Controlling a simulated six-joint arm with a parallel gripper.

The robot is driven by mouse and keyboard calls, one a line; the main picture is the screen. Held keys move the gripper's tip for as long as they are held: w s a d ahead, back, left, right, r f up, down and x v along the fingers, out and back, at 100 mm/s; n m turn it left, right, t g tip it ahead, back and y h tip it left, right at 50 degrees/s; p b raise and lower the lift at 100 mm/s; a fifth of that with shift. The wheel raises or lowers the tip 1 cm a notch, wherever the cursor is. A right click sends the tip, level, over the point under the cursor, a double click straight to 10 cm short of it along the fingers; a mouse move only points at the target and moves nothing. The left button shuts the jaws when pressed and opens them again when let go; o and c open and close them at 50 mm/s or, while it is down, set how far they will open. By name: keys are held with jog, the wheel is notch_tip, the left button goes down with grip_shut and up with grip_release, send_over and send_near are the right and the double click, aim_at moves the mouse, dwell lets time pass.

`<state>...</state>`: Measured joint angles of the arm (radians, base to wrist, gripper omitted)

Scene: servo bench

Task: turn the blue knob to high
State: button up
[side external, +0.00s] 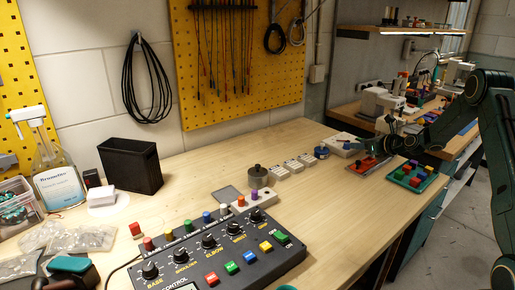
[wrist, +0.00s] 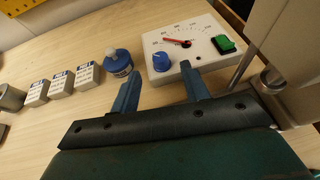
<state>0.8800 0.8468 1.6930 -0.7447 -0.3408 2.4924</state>
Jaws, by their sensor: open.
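The blue knob (wrist: 161,62) sits at the lower left of a white meter box (wrist: 205,63) in the wrist view. The box has a dial with a red needle (wrist: 177,41) and a green rocker switch (wrist: 225,45). My gripper (wrist: 160,70) is open, with its two blue-grey fingers apart. The knob shows between and just beyond the fingertips; whether they touch it I cannot tell. In the side view my gripper (side external: 383,146) is beside the white box (side external: 343,144), small and far off. The knob is not clear there.
A blue-labelled jar (wrist: 117,62) stands left of the meter box, close to the left finger. Several white labelled blocks (wrist: 61,83) lie further left. In the side view, a red board (side external: 367,164) and a green tray with coloured knobs (side external: 411,176) are near the gripper.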

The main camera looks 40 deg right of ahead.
aim_at(348, 144)
jog(key=shift+x, duration=2.9)
jog(key=c, duration=1)
